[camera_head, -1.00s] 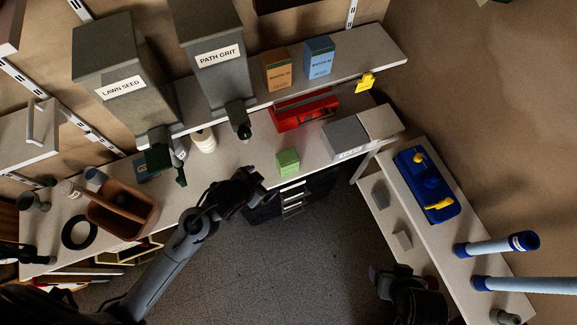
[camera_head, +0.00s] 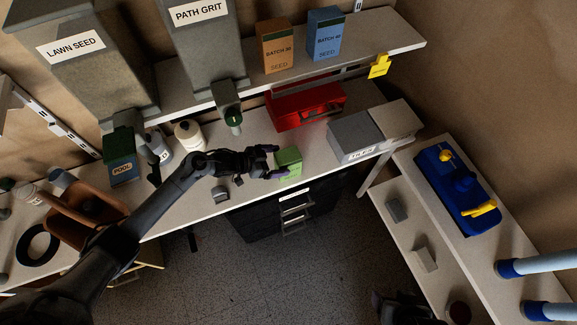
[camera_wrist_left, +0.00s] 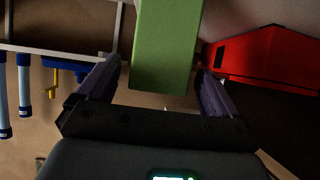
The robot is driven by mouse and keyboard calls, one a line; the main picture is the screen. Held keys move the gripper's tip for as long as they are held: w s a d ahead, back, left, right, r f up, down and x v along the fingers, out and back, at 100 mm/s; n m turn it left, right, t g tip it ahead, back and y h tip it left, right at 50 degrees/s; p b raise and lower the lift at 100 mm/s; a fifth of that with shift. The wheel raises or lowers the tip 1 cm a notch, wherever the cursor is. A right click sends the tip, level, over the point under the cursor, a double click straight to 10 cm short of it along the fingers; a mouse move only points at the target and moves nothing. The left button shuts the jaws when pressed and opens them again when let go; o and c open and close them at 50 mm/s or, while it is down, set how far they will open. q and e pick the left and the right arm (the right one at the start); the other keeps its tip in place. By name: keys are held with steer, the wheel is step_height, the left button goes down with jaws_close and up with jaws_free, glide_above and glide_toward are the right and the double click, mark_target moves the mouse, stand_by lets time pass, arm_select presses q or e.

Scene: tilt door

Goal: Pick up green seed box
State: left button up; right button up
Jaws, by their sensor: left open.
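The green seed box (camera_head: 290,159) stands on the workbench near its front edge, above the dark drawers. My left gripper (camera_head: 279,161) reaches it from the left in the head view, with its fingers apart at the box. In the left wrist view the green box (camera_wrist_left: 165,45) shows between the two open fingers (camera_wrist_left: 158,72). A gap shows on the left side, and the right finger is close to the box; contact cannot be told. Part of my right arm (camera_head: 402,308) shows dark at the bottom edge; its finger state is unclear.
A red toolbox (camera_head: 305,106) stands behind the green box, and a grey box (camera_head: 354,135) stands to its right. Orange (camera_head: 274,46) and blue (camera_head: 327,34) seed boxes are on the shelf above. The path grit hopper spout (camera_head: 229,105) hangs to the left.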

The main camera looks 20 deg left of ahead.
mark_target(288, 159)
arm_select(q)
steer(key=b+x, duration=0.3)
steer(key=shift+d+f, duration=0.1)
steer(key=shift+f, duration=0.15)
steer(key=shift+w+d+f+b, duration=0.2)
steer(key=shift+w+d+b, duration=0.25)
steer(key=shift+d+b, duration=0.05)
steer(key=shift+r, duration=0.1)
steer(key=c, duration=1.3)
steer(key=shift+o, duration=0.2)
steer(key=shift+r, duration=0.1)
